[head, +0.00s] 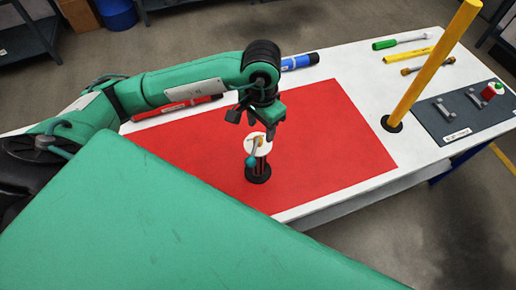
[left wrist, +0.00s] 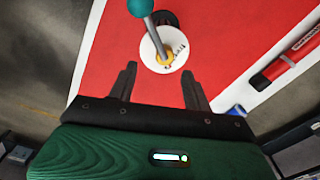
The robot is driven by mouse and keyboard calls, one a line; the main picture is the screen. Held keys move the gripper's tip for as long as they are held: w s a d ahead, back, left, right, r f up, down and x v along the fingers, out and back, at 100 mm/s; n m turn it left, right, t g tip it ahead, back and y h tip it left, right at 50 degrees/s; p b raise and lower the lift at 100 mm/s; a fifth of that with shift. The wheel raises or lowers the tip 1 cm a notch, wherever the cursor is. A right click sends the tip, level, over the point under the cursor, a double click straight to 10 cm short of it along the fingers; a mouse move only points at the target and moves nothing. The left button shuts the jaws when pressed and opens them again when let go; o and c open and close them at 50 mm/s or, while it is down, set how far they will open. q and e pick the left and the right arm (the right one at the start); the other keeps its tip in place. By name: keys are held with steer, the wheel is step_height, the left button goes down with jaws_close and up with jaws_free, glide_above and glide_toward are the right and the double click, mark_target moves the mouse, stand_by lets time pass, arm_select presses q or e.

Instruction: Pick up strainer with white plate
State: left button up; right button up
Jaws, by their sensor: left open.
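The strainer with the white plate (head: 265,149) stands upright on the red mat (head: 330,140) in the head view. Below its round white plate are dark red upright parts and a black round base. A grey rod with a teal ball end and a yellow-orange collar crosses the plate. In the left wrist view the white plate (left wrist: 177,55) lies just beyond the fingertips, with the rod over it. My left gripper (head: 261,129) is open and empty, just above and behind the plate. Its two fingers (left wrist: 159,72) are spread apart in the left wrist view. My right gripper is out of view.
A yellow post (head: 432,68) on a black base stands at the right. Beyond it are a dark grey board (head: 465,115) and several hand tools. Red (head: 175,107) and blue (head: 300,61) tubes lie along the back edge of the white table (head: 350,68).

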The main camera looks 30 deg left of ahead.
mark_target(258, 137)
arm_select(q)
steer(key=shift+a+f+p, duration=0.1)
steer(key=shift+f+p, duration=0.25)
steer(key=shift+p, duration=0.05)
steer(key=f, duration=0.1)
steer(key=f+p, duration=0.2)
steer(key=shift+s+a+f, duration=0.15)
steer(key=shift+a+f, duration=0.15)
steer(key=shift+f, duration=0.5)
jaws_close()
